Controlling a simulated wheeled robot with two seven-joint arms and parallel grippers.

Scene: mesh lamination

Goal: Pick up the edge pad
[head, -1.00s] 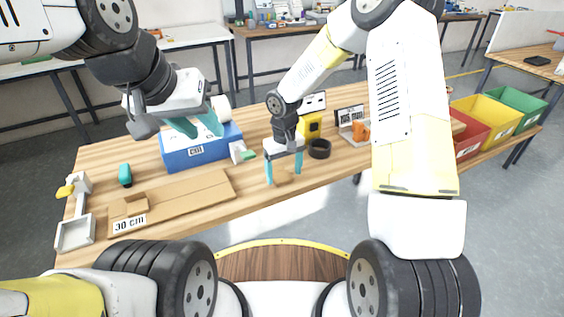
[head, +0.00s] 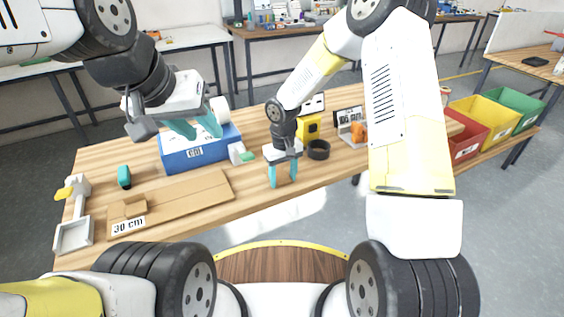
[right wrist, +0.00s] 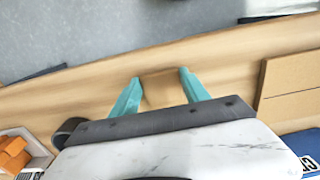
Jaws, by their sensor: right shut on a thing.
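The edge pad (right wrist: 165,90), a small tan cardboard-coloured piece, is between the teal fingers of my right gripper (right wrist: 160,79) in the right wrist view. In the head view my right gripper (head: 283,177) points down near the front edge of the wooden table, shut on the pad, which blends with the wood there. Whether the pad still touches the tabletop I cannot tell. My left gripper (head: 196,128) is open and empty, in front of and above the blue box (head: 172,158) in the picture.
A flat cardboard piece (head: 200,190) with a "30 cm" label lies on the wooden table (head: 250,197) at left. A black ring (head: 318,150), a yellow device (head: 308,128) and a display stand (head: 349,122) are behind and right of my right gripper. Coloured bins (head: 470,135) stand far right.

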